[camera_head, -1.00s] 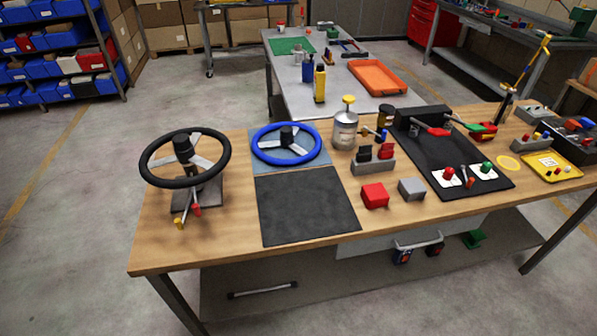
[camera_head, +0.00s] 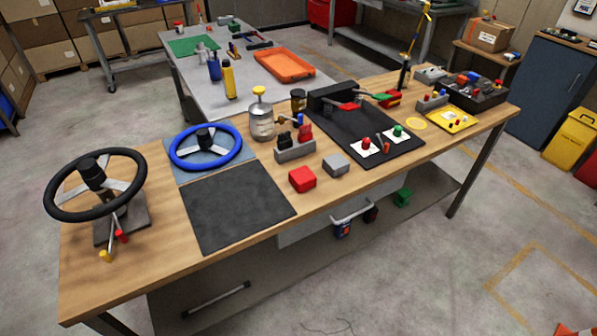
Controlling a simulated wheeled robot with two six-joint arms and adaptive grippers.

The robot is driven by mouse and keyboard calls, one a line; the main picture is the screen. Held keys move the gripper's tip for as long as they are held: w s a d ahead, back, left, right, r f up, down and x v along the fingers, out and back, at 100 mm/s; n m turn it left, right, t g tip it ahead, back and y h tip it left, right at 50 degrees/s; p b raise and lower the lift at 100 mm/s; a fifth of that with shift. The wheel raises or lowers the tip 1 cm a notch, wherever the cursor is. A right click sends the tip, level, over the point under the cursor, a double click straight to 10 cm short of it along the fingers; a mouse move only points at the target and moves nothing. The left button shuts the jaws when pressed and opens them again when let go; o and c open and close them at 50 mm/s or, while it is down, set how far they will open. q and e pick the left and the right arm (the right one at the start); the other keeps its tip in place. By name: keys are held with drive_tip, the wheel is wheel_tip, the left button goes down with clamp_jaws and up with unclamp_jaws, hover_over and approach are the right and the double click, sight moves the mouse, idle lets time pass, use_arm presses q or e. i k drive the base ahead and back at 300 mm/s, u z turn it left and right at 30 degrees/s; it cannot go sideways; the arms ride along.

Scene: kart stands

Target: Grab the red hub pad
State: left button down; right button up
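A red block-shaped pad (camera_head: 302,179), which looks like the red hub pad, lies on the wooden workbench (camera_head: 335,205) near its front edge. A similar grey pad (camera_head: 336,166) lies just to its right, with a small gap between them. Neither of my grippers is in view. Nothing covers the red pad.
A dark mat (camera_head: 236,205) lies left of the pads. A blue steering wheel (camera_head: 206,148) and a black one on a stand (camera_head: 95,186) are farther left. A grey holder (camera_head: 295,150) with red and black pieces stands behind the pads. A black mat (camera_head: 375,148) lies right.

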sight(302, 178)
drive_tip(key=z, duration=2.3)
drive_tip(key=i, duration=2)
drive_tip(key=u, duration=2.45)
